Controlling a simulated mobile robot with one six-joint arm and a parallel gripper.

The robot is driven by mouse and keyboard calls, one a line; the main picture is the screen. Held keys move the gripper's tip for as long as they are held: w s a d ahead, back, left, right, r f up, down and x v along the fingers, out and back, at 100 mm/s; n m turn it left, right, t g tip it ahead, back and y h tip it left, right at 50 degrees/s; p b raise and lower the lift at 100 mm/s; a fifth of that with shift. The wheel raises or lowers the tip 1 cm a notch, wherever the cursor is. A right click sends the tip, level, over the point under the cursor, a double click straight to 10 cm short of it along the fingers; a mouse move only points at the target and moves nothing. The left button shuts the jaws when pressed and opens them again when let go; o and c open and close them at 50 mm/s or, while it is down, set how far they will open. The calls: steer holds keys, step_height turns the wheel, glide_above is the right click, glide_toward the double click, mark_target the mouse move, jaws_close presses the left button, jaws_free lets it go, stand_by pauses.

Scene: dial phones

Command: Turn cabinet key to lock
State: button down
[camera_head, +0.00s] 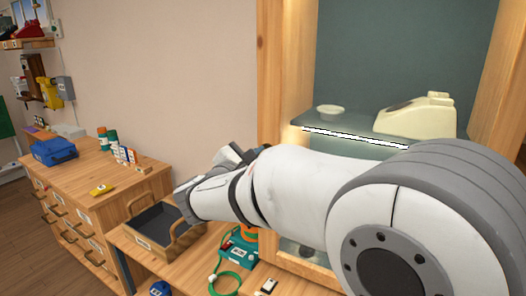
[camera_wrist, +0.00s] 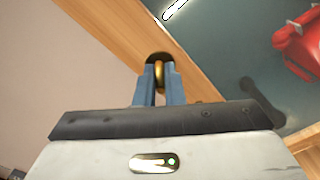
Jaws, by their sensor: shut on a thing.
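In the wrist view my gripper (camera_wrist: 160,68) has its two blue fingers closed around a small brass-coloured key (camera_wrist: 158,75). The key sits at a dark round opening in the wooden cabinet frame (camera_wrist: 118,38). The fingers hide most of the key, so its angle is hard to tell. In the head view the cabinet (camera_head: 270,75) stands behind my arm, and my arm hides the key and fingertips.
A cream phone (camera_head: 425,115) and a small white dish (camera_head: 331,112) sit on the cabinet shelf. A red phone (camera_wrist: 298,45) shows inside the cabinet. Below my arm are a wooden-handled tray (camera_head: 147,243) and a teal device (camera_head: 243,247) with a green cord.

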steer(key=n+p, duration=0.2)
steer(key=n, duration=0.1)
steer(key=shift+f+n, duration=0.15)
steer(key=shift+n, duration=0.25)
steer(key=shift+f+n+p, duration=0.15)
steer(key=shift+n+p, duration=1.55)
steer(key=shift+n, duration=0.1)
steer(key=c, duration=1.5)
jaws_free()
steer(key=b+v, duration=0.1)
steer(key=v, duration=0.6)
steer(key=shift+s+a, duration=0.25)
steer(key=shift+s, duration=0.05)
